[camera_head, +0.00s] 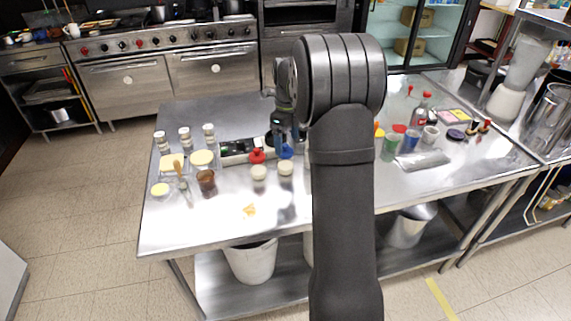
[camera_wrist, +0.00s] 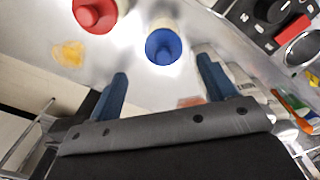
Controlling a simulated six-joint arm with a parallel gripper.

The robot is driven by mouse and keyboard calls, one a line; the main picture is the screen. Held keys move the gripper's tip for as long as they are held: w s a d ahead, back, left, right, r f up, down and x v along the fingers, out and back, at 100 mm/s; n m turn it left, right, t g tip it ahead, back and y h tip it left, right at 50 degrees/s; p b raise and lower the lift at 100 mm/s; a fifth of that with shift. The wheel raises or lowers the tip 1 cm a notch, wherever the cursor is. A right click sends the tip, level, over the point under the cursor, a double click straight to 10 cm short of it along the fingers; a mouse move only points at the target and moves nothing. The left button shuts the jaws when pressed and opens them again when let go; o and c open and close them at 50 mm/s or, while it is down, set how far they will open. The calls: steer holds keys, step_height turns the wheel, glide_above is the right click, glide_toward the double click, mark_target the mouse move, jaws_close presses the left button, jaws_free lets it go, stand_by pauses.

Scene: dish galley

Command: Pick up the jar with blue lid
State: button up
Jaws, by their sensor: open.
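The jar with the blue lid (camera_head: 286,168) stands on the steel table in the head view, just left of my arm. In the wrist view its blue lid (camera_wrist: 163,46) shows from above, beyond and roughly centred between my fingertips. My gripper (camera_wrist: 163,77) is open, with its two blue fingers apart and nothing between them. In the head view the gripper is above and behind the jar, partly hidden by my arm.
A similar jar with a red lid (camera_head: 258,173) stands close on the left. A brown cup (camera_head: 206,181) and several small shakers stand further left. A dark control panel (camera_wrist: 270,22) is at the wrist view's upper right. The table front (camera_head: 225,225) is mostly clear, with an orange smear.

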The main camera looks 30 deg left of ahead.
mark_target(287, 149)
steer(key=f, duration=0.7)
steer(key=shift+w+a+f, duration=0.1)
steer(key=shift+w+a, duration=0.1)
steer(key=shift+w, duration=0.1)
steer(key=shift+c, duration=0.4)
steer(key=c, duration=1.2)
